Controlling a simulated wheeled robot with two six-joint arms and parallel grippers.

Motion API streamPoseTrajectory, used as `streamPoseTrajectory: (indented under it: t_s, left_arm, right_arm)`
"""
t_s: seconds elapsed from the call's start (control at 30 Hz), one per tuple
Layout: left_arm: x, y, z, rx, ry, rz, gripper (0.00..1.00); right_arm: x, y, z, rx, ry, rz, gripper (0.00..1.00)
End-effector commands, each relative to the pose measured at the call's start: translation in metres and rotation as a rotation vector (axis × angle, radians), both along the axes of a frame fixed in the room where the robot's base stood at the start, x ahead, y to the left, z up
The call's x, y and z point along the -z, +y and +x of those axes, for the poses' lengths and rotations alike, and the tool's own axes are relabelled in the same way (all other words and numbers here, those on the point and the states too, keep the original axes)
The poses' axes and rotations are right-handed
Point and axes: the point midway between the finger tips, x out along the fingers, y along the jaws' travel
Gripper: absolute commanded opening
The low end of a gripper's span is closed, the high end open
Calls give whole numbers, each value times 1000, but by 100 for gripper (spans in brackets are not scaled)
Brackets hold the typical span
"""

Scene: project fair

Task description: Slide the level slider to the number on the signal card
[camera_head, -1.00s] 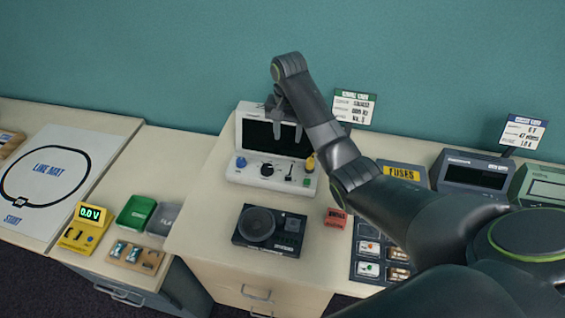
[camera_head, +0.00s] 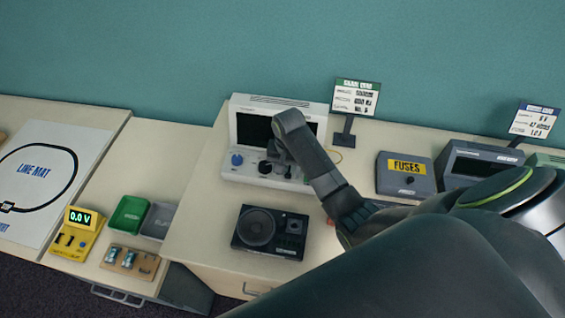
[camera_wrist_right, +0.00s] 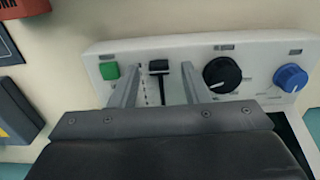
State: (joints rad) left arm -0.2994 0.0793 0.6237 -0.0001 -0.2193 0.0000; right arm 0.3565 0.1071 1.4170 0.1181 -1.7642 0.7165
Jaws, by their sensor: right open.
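The white signal unit (camera_head: 233,165) stands at the back of the bench with a dark screen and a row of controls. Its level slider (camera_wrist_right: 158,67) shows in the right wrist view as a black cap at the upper end of a slot with scale marks. My right gripper (camera_wrist_right: 160,72) is open, one finger on each side of the slider, apart from the cap; I cannot tell its height above the panel. In the head view my right arm hides the slider. The signal card (camera_head: 356,97) stands behind right; its number is too blurred to read surely. My left gripper is out of view.
Beside the slider are a green button (camera_wrist_right: 109,70), a black knob (camera_wrist_right: 221,75) and a blue knob (camera_wrist_right: 290,78). A black speaker box (camera_head: 270,231) sits in front of the unit. A grey fuses box (camera_head: 404,181) stands to the right.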

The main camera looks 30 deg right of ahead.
Motion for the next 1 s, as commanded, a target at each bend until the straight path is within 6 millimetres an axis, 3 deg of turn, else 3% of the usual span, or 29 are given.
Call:
streamPoseTrajectory:
  t_s: [0.37, 0.7, 1.0]
  left_arm:
    - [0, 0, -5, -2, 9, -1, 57]
    - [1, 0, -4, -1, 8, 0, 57]
    - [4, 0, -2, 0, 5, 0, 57]
  right_arm:
    - [7, 0, -5, 2, -1, 0, 42]
    - [7, -1, -5, 2, -1, 0, 0]
    - [9, -1, -1, 1, -2, -1, 0]
